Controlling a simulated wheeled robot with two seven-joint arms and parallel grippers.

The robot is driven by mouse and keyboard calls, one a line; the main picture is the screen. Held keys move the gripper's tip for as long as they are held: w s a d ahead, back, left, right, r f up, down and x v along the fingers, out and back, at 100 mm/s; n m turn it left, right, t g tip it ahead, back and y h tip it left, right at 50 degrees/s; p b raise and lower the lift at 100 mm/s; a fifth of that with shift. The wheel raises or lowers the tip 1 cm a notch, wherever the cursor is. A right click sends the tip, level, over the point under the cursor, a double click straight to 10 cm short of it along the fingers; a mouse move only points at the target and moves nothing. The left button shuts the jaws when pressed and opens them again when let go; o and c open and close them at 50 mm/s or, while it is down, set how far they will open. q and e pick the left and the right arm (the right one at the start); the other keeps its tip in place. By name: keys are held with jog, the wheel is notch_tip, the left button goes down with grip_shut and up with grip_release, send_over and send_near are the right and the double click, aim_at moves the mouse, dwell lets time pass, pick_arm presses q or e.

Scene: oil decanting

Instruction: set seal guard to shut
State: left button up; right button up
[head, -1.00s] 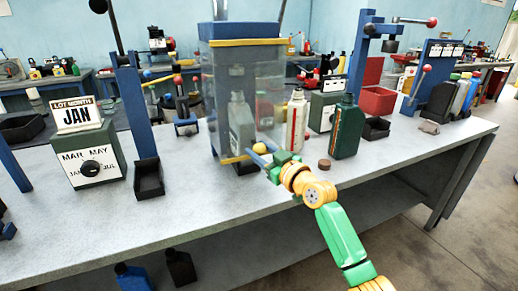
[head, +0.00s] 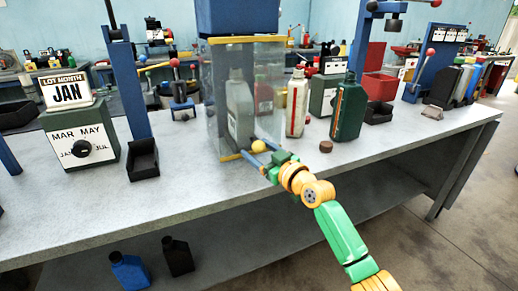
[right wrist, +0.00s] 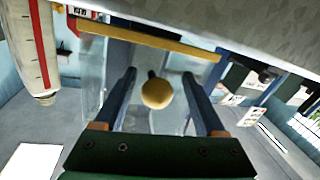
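The seal guard (head: 270,75) is a clear box with yellow edge strips under a blue housing, standing on the bench. A grey bottle (head: 239,108) shows inside it. A yellow ball knob (head: 258,146) sits low at its front; it also shows in the right wrist view (right wrist: 157,94). I cannot tell for sure whether the guard is fully shut. My right gripper (head: 256,151) is at the knob. In the right wrist view its two fingers (right wrist: 160,88) are spread on either side of the knob, with gaps showing. My left gripper is not in view.
A white bottle with red marking (head: 297,103) and a green bottle (head: 347,110) stand right of the guard, close to my right arm. A brown cap (head: 326,147) lies before them. A dial box (head: 80,145) and black bin (head: 143,160) stand left. The bench front is clear.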

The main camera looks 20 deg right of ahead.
jog(key=shift+r, duration=0.1)
jog(key=shift+s+d, duration=0.1)
jog(key=shift+s, duration=0.05)
jog(key=v, duration=0.7)
dwell(0.3)
